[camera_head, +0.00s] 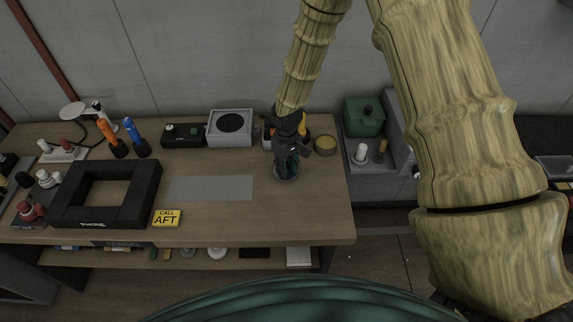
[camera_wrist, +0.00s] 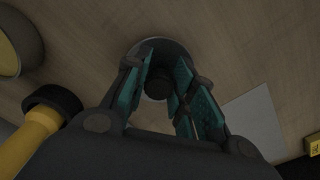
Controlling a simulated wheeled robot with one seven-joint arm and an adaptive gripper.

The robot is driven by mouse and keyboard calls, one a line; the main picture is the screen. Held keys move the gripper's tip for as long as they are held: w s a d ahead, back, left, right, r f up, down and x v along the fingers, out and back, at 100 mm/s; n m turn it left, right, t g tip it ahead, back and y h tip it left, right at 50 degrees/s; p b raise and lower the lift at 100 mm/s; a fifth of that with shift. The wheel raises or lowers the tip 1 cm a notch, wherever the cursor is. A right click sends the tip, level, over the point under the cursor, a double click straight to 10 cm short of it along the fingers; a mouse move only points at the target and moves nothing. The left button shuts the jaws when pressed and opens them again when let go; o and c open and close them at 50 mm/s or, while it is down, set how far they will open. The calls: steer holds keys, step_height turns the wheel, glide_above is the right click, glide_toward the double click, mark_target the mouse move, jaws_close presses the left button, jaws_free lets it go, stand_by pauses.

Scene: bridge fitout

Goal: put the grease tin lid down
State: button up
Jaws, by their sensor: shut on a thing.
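My gripper (camera_head: 287,166) points down over the right part of the wooden workbench. In the wrist view its teal-padded fingers (camera_wrist: 160,92) are shut on the dark knob of a round grey lid (camera_wrist: 178,48). The lid (camera_head: 286,179) shows below the fingertips in the head view, lying flat at or just above the bench top; I cannot tell whether it touches. A round yellowish tin (camera_head: 325,144), likely the grease tin, stands behind and to the right. It also shows at the upper left of the wrist view (camera_wrist: 14,48).
A grey flat patch (camera_head: 210,188) lies left of the lid, with a yellow CALL AFT block (camera_head: 167,218) in front. A black frame (camera_head: 147,205) stands farther left. A grey speaker box (camera_head: 230,128) is behind. The bench right of the lid is clear to its edge.

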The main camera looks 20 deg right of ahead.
mark_target(287, 165)
steer(key=shift+f, duration=0.2)
steer(key=o, duration=1)
steer(key=shift+r, duration=0.1)
steer(key=shift+r+b, duration=1.95)
steer(key=shift+r, duration=4.15)
